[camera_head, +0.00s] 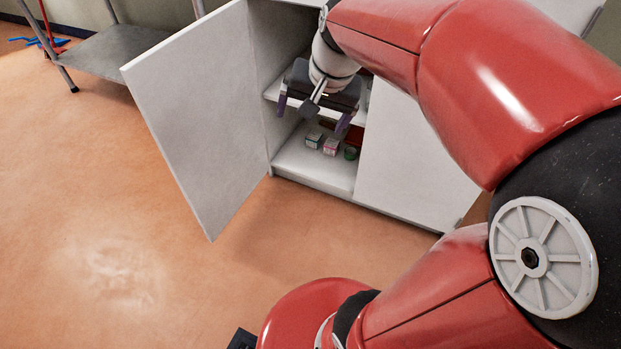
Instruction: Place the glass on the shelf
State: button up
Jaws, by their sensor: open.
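My gripper (312,113) is open in front of the open cabinet, with its two purple-tipped fingers spread and pointing down. It is at about the height of the cabinet's middle shelf (359,117) in the picture and covers much of that shelf. I see nothing held between the fingers. I cannot clearly make out a glass. Part of the shelf and whatever stands behind my gripper and wrist is hidden.
The cabinet's left door (200,110) stands wide open; the right door (405,165) is shut. Small boxes (330,146) and a green round item (351,153) stand on the cabinet bottom (300,160). A metal rack (115,50) is at upper left. The floor at left is clear.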

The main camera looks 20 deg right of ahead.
jog(key=s+a+f+n+t, duration=0.1)
jog(key=s+a+n, duration=0.2)
jog(key=s, duration=0.3)
jog(key=s+a+n+h, duration=0.1)
jog(key=s+a+n, duration=0.2)
jog(key=s, duration=0.4)
jog(key=shift+a+f+n+t, duration=0.2)
jog(key=shift+f+n+t, duration=0.1)
jog(key=shift+f+t, duration=0.1)
